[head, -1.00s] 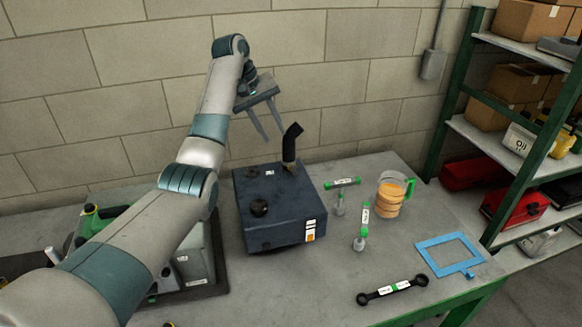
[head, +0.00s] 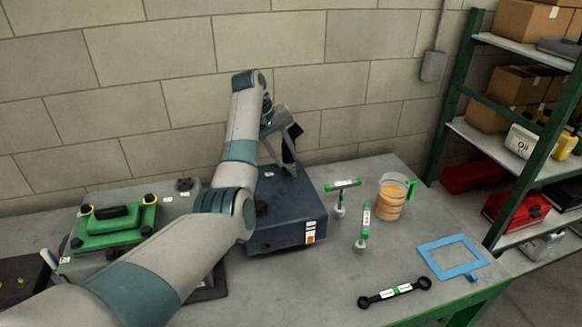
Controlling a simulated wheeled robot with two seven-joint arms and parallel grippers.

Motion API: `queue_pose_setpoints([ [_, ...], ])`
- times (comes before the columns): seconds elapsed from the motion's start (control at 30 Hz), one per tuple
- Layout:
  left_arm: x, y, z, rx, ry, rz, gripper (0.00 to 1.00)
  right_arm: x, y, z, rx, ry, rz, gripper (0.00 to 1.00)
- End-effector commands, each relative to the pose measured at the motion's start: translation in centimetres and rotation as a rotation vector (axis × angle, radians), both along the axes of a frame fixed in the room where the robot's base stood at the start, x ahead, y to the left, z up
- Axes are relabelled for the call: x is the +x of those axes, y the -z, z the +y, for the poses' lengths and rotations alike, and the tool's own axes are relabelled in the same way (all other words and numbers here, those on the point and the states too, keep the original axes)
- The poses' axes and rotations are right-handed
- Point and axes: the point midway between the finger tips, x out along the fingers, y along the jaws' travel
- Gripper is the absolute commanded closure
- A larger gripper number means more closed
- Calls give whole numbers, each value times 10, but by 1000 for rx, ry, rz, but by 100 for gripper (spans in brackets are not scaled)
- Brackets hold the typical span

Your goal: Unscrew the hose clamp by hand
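The black hose (head: 290,145) stands up from the back of a dark blue-grey metal box (head: 288,225) on the bench. The hose clamp at its base is too small and too covered by my gripper to make out. My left gripper (head: 287,166) is over the hose base, its fingers pointing down and spread apart. The hose shows beside and behind the fingers. I cannot tell whether they touch the hose or the clamp. My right gripper is not in view.
My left arm crosses the box's left side. Right of the box are two green-capped tools (head: 364,225), (head: 342,186), an orange-filled jug (head: 391,196), a black wrench (head: 394,291) and a blue frame (head: 424,262). A green-topped part (head: 110,228) sits left. Shelving stands right.

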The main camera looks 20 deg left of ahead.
Motion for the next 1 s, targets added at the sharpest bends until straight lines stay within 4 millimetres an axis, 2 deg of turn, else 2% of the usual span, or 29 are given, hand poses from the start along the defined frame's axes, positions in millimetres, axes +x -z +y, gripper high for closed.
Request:
queue_pose_setpoints([
  [0.1, 3, 15, -6, -1, 1, 4, 70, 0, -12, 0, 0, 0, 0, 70],
  [0.4, 10, 47, -16, -2, 0, 3, 70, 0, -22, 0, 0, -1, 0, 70],
  [0.8, 11, 52, -17, -1, -1, 1, 70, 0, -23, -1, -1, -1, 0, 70],
  [0.93, 11, 52, -17, -1, -1, 1, 100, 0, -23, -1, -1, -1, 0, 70],
  [1.0, 11, 52, -17, -1, -1, 1, 100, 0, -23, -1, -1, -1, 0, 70],
])
